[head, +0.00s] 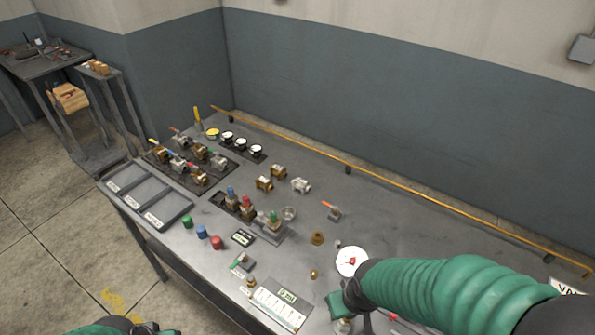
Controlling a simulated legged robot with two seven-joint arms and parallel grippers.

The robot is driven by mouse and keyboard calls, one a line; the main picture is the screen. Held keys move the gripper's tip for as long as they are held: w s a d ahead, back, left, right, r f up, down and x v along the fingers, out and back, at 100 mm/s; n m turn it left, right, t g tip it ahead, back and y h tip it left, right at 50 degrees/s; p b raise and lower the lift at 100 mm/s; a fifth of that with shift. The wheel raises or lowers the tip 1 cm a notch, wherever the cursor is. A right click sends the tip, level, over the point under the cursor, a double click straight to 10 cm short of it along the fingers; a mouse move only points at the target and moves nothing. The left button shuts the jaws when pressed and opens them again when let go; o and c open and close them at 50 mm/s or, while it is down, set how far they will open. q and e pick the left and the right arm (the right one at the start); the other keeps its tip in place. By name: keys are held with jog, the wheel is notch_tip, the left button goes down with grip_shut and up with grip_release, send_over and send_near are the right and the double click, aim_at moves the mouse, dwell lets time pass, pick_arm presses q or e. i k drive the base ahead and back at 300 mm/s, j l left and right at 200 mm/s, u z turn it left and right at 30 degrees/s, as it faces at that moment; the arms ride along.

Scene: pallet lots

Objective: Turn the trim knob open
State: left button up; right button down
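I cannot pick out the trim knob with certainty; part of the bench around my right gripper is hidden by it and my arm. My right gripper (352,297) is low over the bench's front right, beside a green piece (339,305) with a metal fitting (343,325) below it. Whether its fingers touch these is unclear. A white round dial with a red centre (351,261) lies just behind this gripper. My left gripper (146,328) shows only partly at the bottom edge, off the bench's front, away from the parts.
The grey bench (400,235) carries several valves in a dark rack (190,163), trays (150,195), coloured caps (201,232), and a white chart plate (279,306). A yellow rail (420,196) runs along the back. Bare bench lies at the back right.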

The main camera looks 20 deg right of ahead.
aim_at(314, 274)
jog(key=k+l+z, duration=0.2)
jog(key=k+z, duration=0.15)
jog(key=k+l+z, duration=0.3)
jog(key=k, duration=0.25)
